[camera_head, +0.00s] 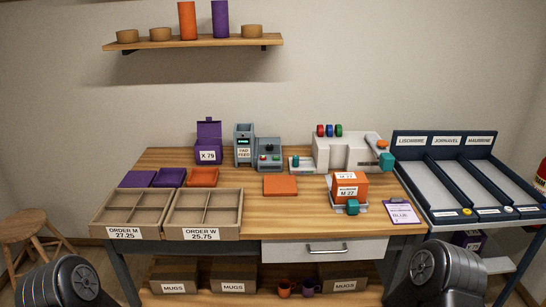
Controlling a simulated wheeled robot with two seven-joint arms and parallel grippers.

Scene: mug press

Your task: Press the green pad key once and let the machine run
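The white press machine (345,152) stands at the back right of the wooden bench, with a red, a blue and a green key (339,131) in a row on top. Left of it is a grey control box (268,152) with small red and green buttons. Beside that box stands a grey tower labelled PAD FEED (243,146), with a small lit green display. I cannot tell from this view whether any key is pressed. Only dark arm parts of mine show at the lower left and lower right corners; both grippers are out of view.
An orange box labelled M 27 (348,188) sits on a holder near the front right. Order trays (203,210) fill the front left. A blue-framed rack (468,175) stands right.

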